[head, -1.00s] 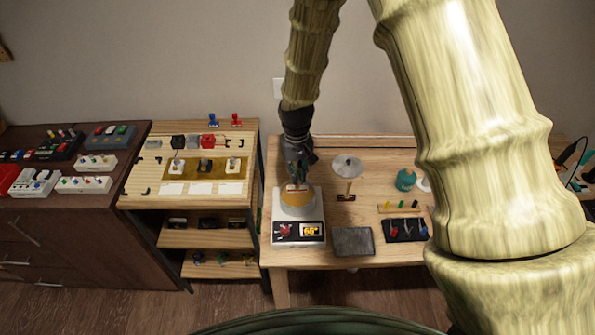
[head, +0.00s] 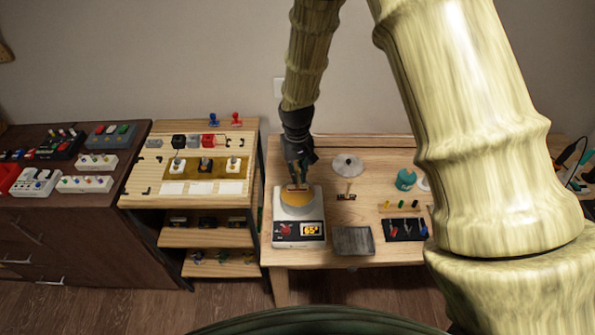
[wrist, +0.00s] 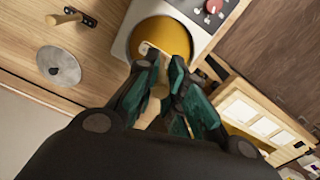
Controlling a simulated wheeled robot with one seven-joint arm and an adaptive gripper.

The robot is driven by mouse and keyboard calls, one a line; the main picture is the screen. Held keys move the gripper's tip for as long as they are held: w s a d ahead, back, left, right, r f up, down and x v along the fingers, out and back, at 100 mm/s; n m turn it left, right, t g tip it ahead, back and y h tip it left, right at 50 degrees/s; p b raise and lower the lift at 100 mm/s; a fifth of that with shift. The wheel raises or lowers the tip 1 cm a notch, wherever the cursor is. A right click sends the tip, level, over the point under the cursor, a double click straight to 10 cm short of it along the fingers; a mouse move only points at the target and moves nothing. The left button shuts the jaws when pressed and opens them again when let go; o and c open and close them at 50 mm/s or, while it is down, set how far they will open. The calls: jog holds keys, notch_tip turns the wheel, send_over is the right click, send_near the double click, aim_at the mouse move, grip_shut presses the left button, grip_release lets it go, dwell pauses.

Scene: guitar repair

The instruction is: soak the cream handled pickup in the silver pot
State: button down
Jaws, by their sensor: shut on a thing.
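The silver pot (head: 298,212) stands on a white hot plate and holds amber liquid; it also shows in the wrist view (wrist: 166,37). My gripper (head: 298,180) points down over the pot. In the wrist view my gripper (wrist: 160,80) is shut on the cream handled pickup (wrist: 148,49), whose cream part shows between and beyond the fingertips. The pickup's lower end is over the amber liquid within the pot's outline. I cannot tell how deep it reaches, as the fingers hide much of it.
The hot plate (head: 278,231) has a red knob and a lit display. Right of it are a grey tray (head: 353,241), a round metal disc on a handle (head: 347,166) and a black tool holder (head: 404,229). A wooden stand (head: 140,180) with switches is at left.

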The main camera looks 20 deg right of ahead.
aim_at(297, 186)
jog(key=shift+f+b, duration=1.3)
jog(key=shift+f, duration=1.8)
dwell(4.9)
